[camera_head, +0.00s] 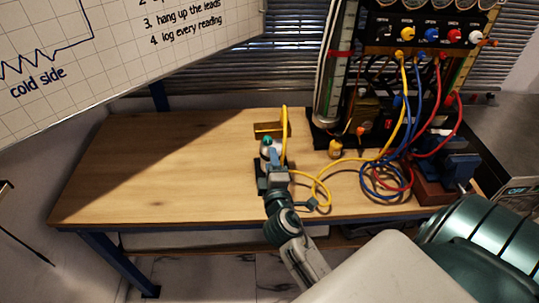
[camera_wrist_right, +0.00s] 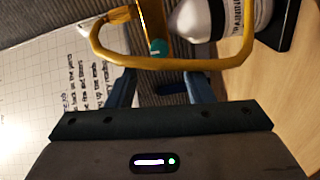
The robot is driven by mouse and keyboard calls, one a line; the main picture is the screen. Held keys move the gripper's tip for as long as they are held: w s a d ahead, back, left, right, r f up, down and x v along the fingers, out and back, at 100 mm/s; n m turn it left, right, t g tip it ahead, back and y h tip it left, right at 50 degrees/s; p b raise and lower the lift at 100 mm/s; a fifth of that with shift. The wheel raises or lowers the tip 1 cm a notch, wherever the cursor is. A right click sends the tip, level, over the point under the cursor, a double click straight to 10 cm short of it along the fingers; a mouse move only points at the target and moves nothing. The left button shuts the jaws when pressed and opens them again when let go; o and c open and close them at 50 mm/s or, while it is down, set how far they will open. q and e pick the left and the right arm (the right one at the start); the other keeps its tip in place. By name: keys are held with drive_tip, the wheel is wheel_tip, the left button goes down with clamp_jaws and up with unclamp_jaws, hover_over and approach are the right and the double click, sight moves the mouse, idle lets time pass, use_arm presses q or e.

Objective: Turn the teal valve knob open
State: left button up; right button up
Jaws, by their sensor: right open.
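The small teal valve knob (camera_head: 267,140) sits on a pale, rounded body near the back middle of the bench. In the right wrist view the knob (camera_wrist_right: 157,47) shows between my fingers and beyond their tips, apart from them. A yellow tube (camera_wrist_right: 180,64) crosses just in front of the fingertips and partly covers the knob. My right gripper (camera_wrist_right: 160,82) is open and empty. In the head view my right gripper (camera_head: 272,167) reaches in from the bottom right, in front of the knob; its fingertips are hard to make out. My left gripper is not in view.
A pale cylinder (camera_wrist_right: 205,20) with dark markings stands close right of the knob. A tall rig (camera_head: 335,85) with blue, red and yellow leads (camera_head: 385,178) fills the bench's right side. A whiteboard (camera_head: 130,60) overhangs the left. The bench's left part (camera_head: 150,170) is clear.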

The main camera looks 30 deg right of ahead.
drive_tip(key=shift+b+v, duration=0.4)
drive_tip(key=shift+v, duration=1.7)
